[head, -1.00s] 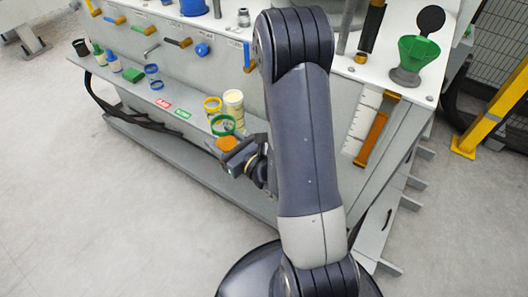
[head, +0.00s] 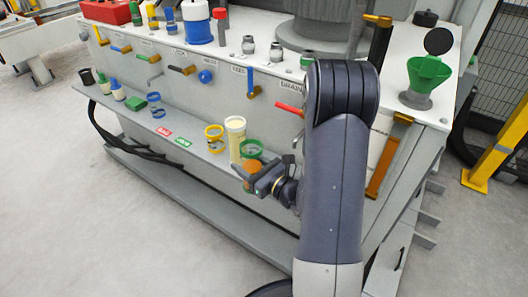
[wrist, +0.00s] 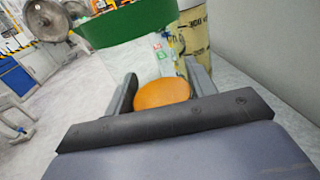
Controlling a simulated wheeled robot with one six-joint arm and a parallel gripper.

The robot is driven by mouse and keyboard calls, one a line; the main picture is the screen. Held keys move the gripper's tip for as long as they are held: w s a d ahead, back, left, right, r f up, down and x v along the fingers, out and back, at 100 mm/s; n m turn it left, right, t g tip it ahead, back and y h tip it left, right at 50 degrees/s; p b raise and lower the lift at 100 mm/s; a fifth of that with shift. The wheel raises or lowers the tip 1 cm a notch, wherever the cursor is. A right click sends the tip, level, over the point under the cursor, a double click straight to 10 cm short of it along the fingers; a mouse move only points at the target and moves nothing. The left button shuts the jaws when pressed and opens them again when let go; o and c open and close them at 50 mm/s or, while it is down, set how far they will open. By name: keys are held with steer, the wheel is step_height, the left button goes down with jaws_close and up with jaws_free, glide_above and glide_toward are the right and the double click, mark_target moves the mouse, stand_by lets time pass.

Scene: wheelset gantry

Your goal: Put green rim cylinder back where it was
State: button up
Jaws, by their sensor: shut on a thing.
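The green rim cylinder (head: 251,149) is clear-walled with a wide green rim. My gripper (head: 252,178) is shut on it, with the rim above the jaws. In the wrist view the green rim (wrist: 125,24) fills the top and the jaws (wrist: 165,92) close on either side of the clear body. An orange disc (wrist: 162,93) shows between the jaws. In the head view the cylinder is at the front of the ledge, just right of a cream cylinder (head: 235,135). I cannot tell whether its base touches the ledge.
A yellow rim cylinder (head: 214,136) stands left of the cream one. Levers, including a red handle (head: 289,109), stick out above.

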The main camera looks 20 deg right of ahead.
steer(key=w+d, duration=0.1)
steer(key=d, duration=0.1)
steer(key=w+d, duration=0.1)
steer(key=d, duration=0.1)
steer(key=w+d+b, duration=0.1)
steer(key=w+d, duration=0.1)
steer(key=shift+w+d+f+b, duration=0.2)
steer(key=shift+d+f+b, duration=0.05)
steer(key=shift+d+b, duration=0.05)
steer(key=shift+a, duration=0.1)
steer(key=shift+f, duration=0.15)
steer(key=o, duration=1.2)
